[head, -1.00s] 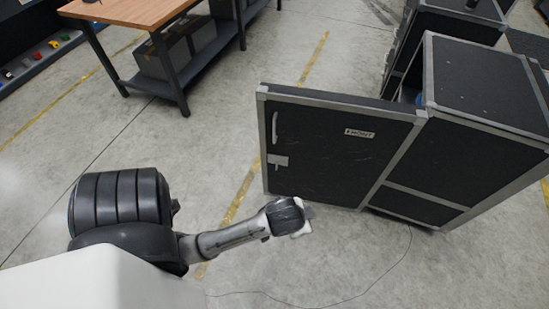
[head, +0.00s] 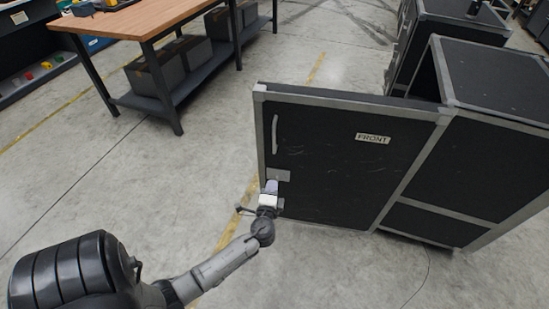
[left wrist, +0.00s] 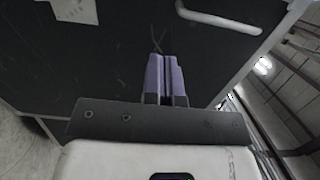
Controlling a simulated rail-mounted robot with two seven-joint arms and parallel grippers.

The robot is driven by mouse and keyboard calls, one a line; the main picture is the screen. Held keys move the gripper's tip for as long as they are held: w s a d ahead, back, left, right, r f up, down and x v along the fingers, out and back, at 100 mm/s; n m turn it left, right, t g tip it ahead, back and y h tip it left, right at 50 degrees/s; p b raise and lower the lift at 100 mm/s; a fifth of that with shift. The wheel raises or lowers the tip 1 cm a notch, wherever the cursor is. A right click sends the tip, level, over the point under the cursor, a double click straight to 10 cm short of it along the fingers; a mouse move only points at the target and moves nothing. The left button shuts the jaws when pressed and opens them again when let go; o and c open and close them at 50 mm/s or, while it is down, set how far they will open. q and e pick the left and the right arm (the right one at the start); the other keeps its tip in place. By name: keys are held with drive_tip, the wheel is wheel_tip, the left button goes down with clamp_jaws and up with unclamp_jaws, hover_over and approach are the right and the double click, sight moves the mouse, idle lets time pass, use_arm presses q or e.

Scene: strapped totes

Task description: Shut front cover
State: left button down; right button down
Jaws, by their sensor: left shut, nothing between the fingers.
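The front cover (head: 335,165) is a black panel with grey metal edging and a label reading FRONT. It stands swung open from the black case (head: 480,150), joined along its right edge. It has a pale handle (head: 275,134) and a small latch plate near its free left edge. The handle also shows at the top of the left wrist view (left wrist: 218,18). My right gripper is not in view.
Another black case (head: 445,30) stands behind the first. A wooden-topped workbench (head: 140,15) with dark bins on its lower shelf is at the back left. Concrete floor (head: 150,190) is clear left of the cover.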

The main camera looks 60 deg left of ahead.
use_arm(q)
drive_tip(key=b, duration=0.3)
approach(282, 152)
drive_tip(key=x, duration=0.7)
drive_tip(key=shift+w+a+r, duration=0.15)
drive_tip(key=shift+a, duration=0.1)
